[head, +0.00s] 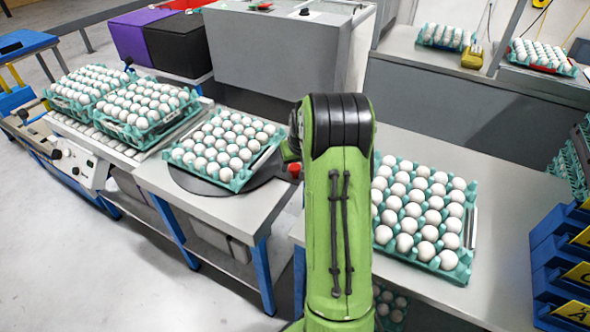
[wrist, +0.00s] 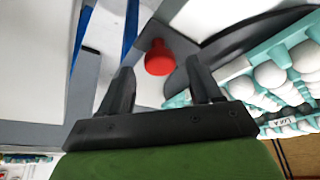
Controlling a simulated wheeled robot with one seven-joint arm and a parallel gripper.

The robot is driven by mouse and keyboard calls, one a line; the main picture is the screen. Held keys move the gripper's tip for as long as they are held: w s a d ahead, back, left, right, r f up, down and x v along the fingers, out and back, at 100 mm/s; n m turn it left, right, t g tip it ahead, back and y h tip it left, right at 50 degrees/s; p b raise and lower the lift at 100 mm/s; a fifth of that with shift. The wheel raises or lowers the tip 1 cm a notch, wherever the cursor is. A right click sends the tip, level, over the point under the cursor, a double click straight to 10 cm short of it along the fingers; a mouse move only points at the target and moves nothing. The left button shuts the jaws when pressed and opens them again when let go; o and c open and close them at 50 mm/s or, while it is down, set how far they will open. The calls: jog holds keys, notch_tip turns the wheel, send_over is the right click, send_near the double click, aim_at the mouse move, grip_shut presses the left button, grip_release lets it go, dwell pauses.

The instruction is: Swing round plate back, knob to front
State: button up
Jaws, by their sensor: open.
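The round plate (head: 258,178) is a dark disc on the middle table, with a teal tray of white eggs (head: 228,183) on it. Its red knob (head: 294,169) is at the plate's right side, close to my green arm. In the wrist view the red knob (wrist: 160,58) shows between the tips of my open gripper (wrist: 160,66), with a gap on both sides. The fingers do not appear to touch it. In the head view my arm hides most of the gripper.
Two egg trays (head: 105,118) stand on the left conveyor. Another egg tray (head: 470,247) lies on the right table (head: 510,215), beside my arm. Blue bins (head: 560,250) stand at the far right. The right table is bare behind its tray.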

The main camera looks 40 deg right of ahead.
jog(key=shift+x, duration=0.8)
jog(key=shift+c, duration=0.3)
grip_shut()
